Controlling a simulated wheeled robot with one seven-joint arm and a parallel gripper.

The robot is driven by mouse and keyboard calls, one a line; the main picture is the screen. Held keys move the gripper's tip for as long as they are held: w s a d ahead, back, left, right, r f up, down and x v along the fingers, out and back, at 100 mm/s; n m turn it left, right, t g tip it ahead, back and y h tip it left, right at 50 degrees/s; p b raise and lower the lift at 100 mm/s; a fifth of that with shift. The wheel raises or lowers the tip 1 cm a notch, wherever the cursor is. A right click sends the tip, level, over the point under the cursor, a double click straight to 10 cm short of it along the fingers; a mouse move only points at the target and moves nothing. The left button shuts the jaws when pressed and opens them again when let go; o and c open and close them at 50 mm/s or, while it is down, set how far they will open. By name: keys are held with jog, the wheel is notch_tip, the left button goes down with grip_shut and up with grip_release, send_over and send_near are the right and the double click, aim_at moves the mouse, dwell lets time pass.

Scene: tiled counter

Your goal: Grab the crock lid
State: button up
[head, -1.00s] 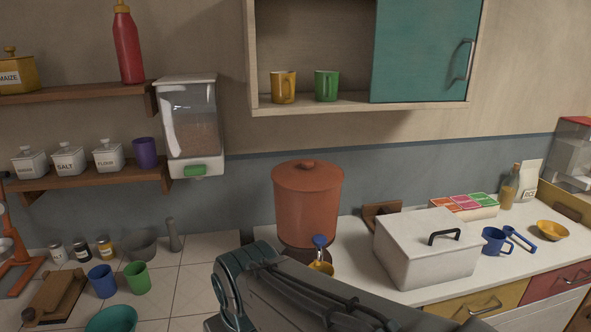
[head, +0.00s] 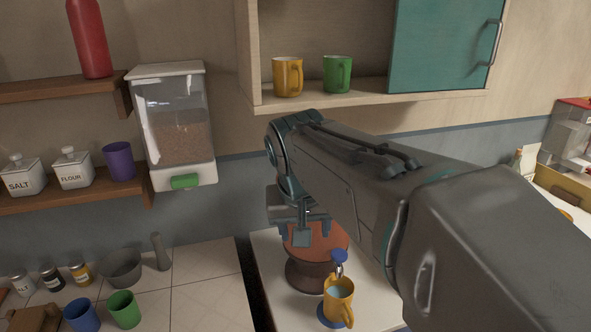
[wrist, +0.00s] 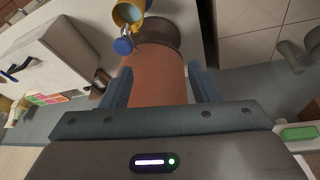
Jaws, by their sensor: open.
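The terracotta crock (head: 330,241) stands on a dark base on the white counter, partly behind my arm in the head view. Its orange side (wrist: 158,80) fills the space between the fingers in the wrist view. The crock lid cannot be made out in either current view; my arm and gripper cover the crock's upper part. My gripper (head: 303,230) is open in front of the crock in the head view. In the wrist view its two fingers (wrist: 159,68) appear on either side of the crock, and I cannot tell whether they touch it.
A blue-handled tap (head: 339,257) and yellow mug (head: 338,294) are at the crock's front. The wall dispenser (head: 174,115) hangs to the left, and the open cupboard (head: 330,100) is above. A white box (wrist: 45,55) stands beside the crock in the wrist view.

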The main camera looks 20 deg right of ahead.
jog(key=w+d+r+m+h+p, duration=0.1)
jog(key=w+d+r+m, duration=0.15)
jog(key=w+r, duration=0.45)
jog(key=w+d+r+m+h, duration=0.1)
jog(key=w+d+r+m, duration=0.1)
jog(key=w+r+m, duration=0.45)
jog(key=w+d+f+n, duration=0.1)
jog(key=f, duration=0.2)
jog(key=w+d+f+n+p, duration=0.1)
jog(key=d+f, duration=0.1)
jog(key=f, duration=0.1)
jog(key=w+d+f+n, duration=0.1)
jog(key=f, duration=0.3)
jog(key=shift+d+t, duration=0.25)
jog(key=shift+t, duration=0.05)
jog(key=shift+r, duration=0.1)
grip_shut()
